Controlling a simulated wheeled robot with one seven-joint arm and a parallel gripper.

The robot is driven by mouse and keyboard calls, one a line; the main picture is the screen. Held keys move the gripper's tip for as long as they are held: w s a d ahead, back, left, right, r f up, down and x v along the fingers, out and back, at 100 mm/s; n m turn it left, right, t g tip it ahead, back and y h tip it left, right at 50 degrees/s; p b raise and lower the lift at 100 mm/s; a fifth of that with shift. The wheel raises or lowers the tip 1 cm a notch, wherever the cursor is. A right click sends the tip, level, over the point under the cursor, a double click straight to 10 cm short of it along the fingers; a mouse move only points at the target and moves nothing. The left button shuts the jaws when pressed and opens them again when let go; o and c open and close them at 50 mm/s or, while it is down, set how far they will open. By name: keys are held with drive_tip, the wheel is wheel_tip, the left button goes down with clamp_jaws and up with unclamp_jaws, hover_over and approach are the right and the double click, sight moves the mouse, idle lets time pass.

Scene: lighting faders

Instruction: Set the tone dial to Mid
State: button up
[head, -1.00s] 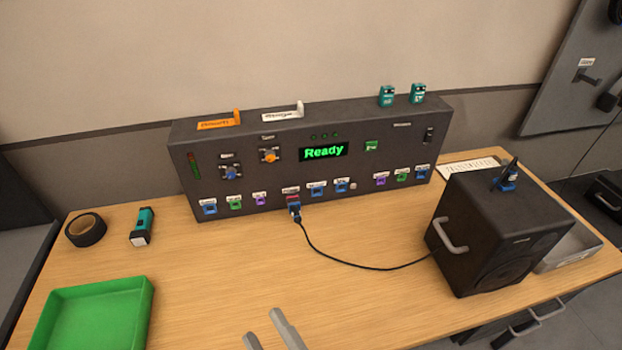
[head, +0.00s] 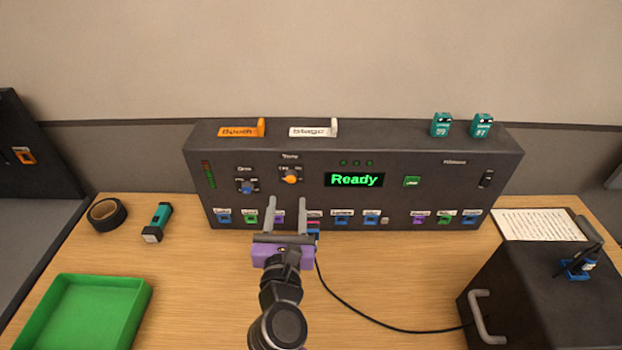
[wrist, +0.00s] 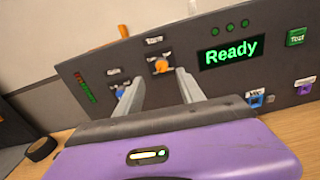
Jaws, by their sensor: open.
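The tone dial (head: 291,179) is an orange knob on the front of the dark control panel (head: 400,203), under a small "Tone" label. Its scale marks are too small to read surely. In the wrist view the orange dial (wrist: 161,66) shows ahead, between and beyond the finger tips. My gripper (head: 287,203) is open and empty in front of the panel, a little below the dial and apart from it. In the wrist view my gripper's fingers (wrist: 160,82) point at the panel. A blue dial (head: 247,187) sits to the left of the orange one.
The display (head: 354,180) reads "Ready". A row of coloured ports runs along the panel's lower edge, with a black cable (head: 345,306) running to the black speaker (head: 545,300). A green tray (head: 140,300), a flashlight (head: 157,222) and black tape (head: 107,214) lie at left.

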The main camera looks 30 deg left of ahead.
sight(291, 179)
drive_tip(key=shift+n, duration=0.3)
drive_tip(key=b+x, duration=0.1)
drive_tip(key=x, duration=0.6)
drive_tip(key=shift+w+a, duration=0.1)
drive_tip(key=shift+w, duration=0.35)
clamp_jaws()
